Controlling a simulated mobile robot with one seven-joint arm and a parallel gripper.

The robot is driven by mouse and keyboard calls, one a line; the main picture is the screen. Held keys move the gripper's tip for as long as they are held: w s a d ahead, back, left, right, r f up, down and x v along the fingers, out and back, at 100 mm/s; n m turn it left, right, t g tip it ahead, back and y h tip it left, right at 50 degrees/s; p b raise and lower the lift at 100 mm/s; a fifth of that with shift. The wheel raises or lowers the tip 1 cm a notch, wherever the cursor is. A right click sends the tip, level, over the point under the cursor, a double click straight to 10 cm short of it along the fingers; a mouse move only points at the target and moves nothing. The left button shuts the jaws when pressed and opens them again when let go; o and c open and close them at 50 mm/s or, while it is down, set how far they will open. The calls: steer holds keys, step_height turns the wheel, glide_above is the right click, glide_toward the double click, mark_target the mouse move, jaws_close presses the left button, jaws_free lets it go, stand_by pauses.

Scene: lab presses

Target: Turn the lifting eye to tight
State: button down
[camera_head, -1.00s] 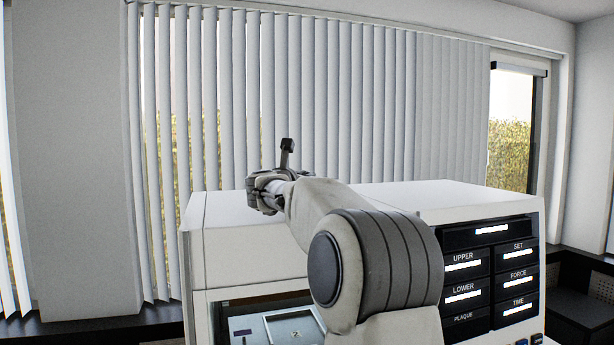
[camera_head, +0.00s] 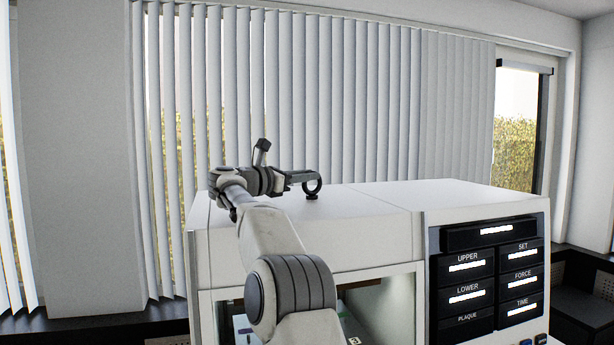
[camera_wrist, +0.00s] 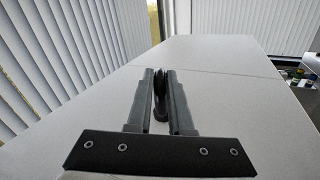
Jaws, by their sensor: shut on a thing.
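The lifting eye (camera_head: 313,196) is a dark ring on a short base, upright on the white top of the press (camera_head: 375,199). My gripper (camera_head: 304,178) reaches in from the left, level, with its fingers at the ring. In the wrist view the eye (camera_wrist: 160,98) is seen nearly edge-on between the two grey fingers of my gripper (camera_wrist: 160,84), which are shut on it. The eye's base shows below the ring. Its thread is hidden, and I cannot tell whether its base sits flush on the top.
The press front has a dark control panel (camera_head: 488,268) at the right and an open chamber (camera_head: 385,307) below the top. Vertical blinds (camera_head: 350,100) hang behind the press. The top around the eye is clear.

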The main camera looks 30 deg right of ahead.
steer(key=shift+r+g, duration=0.1)
steer(key=shift+g, duration=0.2)
stand_by(0.4)
steer(key=c, duration=0.8)
jaws_free()
steer(key=shift+d, duration=0.1)
steer(key=shift+c, duration=0.2)
steer(key=shift+a+f+b, duration=0.2)
steer(key=shift+a+b, duration=0.1)
steer(key=shift+a, duration=0.25)
steer(key=s+a+b, duration=0.1)
steer(key=a, duration=0.4)
steer(key=a+b, duration=0.1)
steer(key=a, duration=0.5)
steer(key=s+a+b, duration=0.1)
steer(key=a+b, duration=0.1)
steer(key=a, duration=0.3)
steer(key=shift+s+a+r, duration=0.15)
steer(key=shift+s, duration=0.15)
